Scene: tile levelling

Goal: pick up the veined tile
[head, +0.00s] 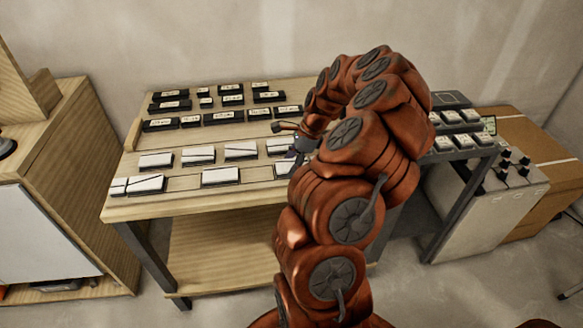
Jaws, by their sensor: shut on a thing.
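My gripper (300,145) is over the right half of the wooden bench, low among the front rows of white tiles. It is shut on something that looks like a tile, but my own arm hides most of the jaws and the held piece. Veining cannot be made out on it. Other white tiles with dark edges lie on the bench: one at the left (156,160), one with a slanting line (241,149), and one in the front row (221,176). A tile (284,169) by the gripper is partly covered by my arm.
Several dark blocks with pale labelled tops (224,117) fill the back of the bench (190,205). A rack of small pale blocks (459,135) stands at the right, near a cardboard box (540,150). A wooden cabinet (60,170) stands close at the left.

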